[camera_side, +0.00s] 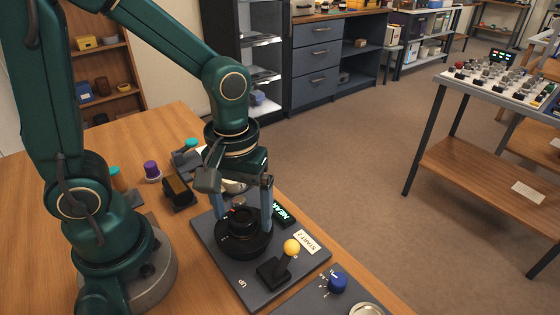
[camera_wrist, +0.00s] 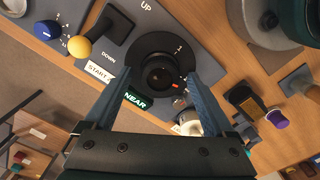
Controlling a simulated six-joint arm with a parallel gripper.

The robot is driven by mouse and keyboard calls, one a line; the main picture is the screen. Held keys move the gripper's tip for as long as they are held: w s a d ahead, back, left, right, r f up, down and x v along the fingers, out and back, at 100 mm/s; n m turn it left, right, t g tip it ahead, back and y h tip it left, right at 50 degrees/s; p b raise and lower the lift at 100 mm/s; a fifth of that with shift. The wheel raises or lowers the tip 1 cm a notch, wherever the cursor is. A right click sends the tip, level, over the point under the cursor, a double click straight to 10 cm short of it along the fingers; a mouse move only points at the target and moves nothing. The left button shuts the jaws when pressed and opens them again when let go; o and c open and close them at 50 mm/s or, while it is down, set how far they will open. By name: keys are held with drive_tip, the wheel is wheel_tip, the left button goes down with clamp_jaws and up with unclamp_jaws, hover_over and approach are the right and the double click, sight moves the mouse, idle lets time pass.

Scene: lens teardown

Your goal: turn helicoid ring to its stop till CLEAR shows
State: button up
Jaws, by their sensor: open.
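The helicoid ring (camera_side: 240,236) is a black stepped ring on a dark grey plate (camera_side: 295,262); in the wrist view the ring (camera_wrist: 160,72) shows a red-orange mark near its right side. A lit green display (camera_side: 284,214) reads NEAR; it also shows in the wrist view (camera_wrist: 135,100). My gripper (camera_side: 245,205) is above the ring, pointing down, with its fingers apart on either side. In the wrist view my gripper's fingers (camera_wrist: 148,98) flank the ring with nothing clamped between them. Whether a finger touches the ring I cannot tell.
A lever with a yellow knob (camera_side: 291,247) stands on the plate, close by the ring, with UP and DOWN labels. A START label (camera_side: 306,241) lies beside it. A blue knob (camera_side: 337,281) is at the front right. A purple-capped jar (camera_side: 152,171) stands at the back left.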

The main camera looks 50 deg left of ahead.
drive_tip(key=shift+f, duration=0.1)
drive_tip(key=c, duration=1.4)
drive_tip(key=shift+m, duration=0.3)
drive_tip(key=m, duration=0.4)
drive_tip(key=shift+m, duration=0.3)
drive_tip(key=m, duration=1)
drive_tip(key=shift+m, duration=0.4)
drive_tip(key=m, duration=0.5)
drive_tip(key=shift+m, duration=0.3)
